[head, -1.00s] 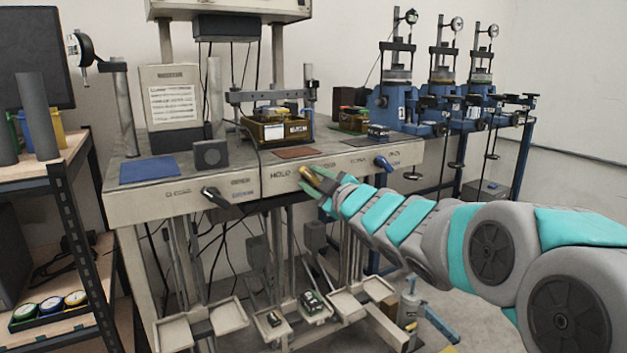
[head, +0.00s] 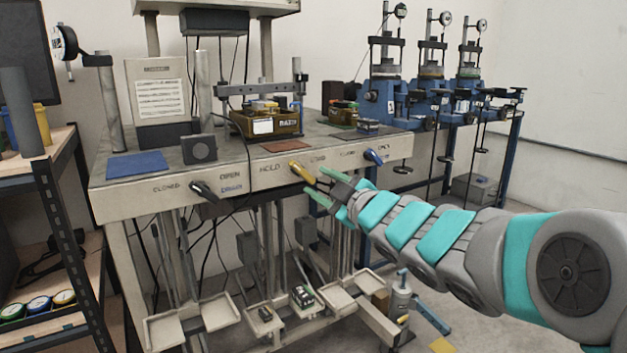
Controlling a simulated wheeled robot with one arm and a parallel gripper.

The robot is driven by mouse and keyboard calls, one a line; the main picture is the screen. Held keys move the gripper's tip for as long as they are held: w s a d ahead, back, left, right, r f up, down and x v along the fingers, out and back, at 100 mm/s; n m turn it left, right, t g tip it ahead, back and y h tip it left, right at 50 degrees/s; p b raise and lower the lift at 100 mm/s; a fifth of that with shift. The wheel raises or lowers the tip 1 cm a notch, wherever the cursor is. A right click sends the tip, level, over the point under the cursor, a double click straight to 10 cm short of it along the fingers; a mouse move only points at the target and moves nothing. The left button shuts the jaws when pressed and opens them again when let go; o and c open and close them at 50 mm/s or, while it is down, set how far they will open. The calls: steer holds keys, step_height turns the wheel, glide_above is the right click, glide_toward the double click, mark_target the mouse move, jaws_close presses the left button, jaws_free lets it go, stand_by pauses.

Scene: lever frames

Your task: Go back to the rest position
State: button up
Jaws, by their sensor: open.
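My gripper (head: 325,189), with green fingers, is at the end of my grey and teal arm, in front of the bench's front panel. It is open and appears empty. The yellow lever (head: 301,172) on the panel is just up and left of the fingertips, with a small gap showing between them. The black lever (head: 203,191) is further left, near the words "closed" and "open". The blue lever (head: 373,157) is to the right, above my wrist.
The bench (head: 140,200) carries a blue mat (head: 137,165) and a brown-yellow box (head: 265,122). Trays (head: 178,329) hang low beneath it. A shelf (head: 45,165) stands at left. Blue test stands (head: 385,102) are at back right. Floor shows at lower right.

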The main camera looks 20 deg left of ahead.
steer(key=shift+s+d, duration=0.15)
steer(key=shift+s, duration=0.05)
steer(key=w+d+f+m+t+h, duration=0.1)
steer(key=d+f+m+h, duration=0.25)
steer(key=d, duration=0.25)
steer(key=w+d+f+m+h, duration=0.1)
steer(key=d+f+m+h, duration=0.1)
steer(key=d+f+h, duration=0.3)
steer(key=s+d+f+m+g+h, duration=0.1)
steer(key=s+d+f+m+h, duration=0.2)
steer(key=d, duration=0.4)
steer(key=s+d+f+m+g+h, duration=0.1)
steer(key=s+d+f+m+g, duration=0.2)
steer(key=d, duration=0.5)
steer(key=s+d+f+m+g+h, duration=0.2)
steer(key=s+d+f, duration=0.3)
steer(key=s+f, duration=0.3)
steer(key=s+f+m+g, duration=0.1)
steer(key=s+g, duration=0.1)
steer(key=s, duration=0.6)
steer(key=s+d+f+m+g, duration=0.1)
steer(key=s+f+m+g, duration=0.1)
steer(key=s, duration=0.7)
steer(key=s+d+f+m+g, duration=0.1)
steer(key=s+g, duration=0.3)
steer(key=s, duration=0.5)
steer(key=shift+s+f+m+y, duration=0.15)
steer(key=shift+f+m+y, duration=0.25)
steer(key=shift+m, duration=0.35)
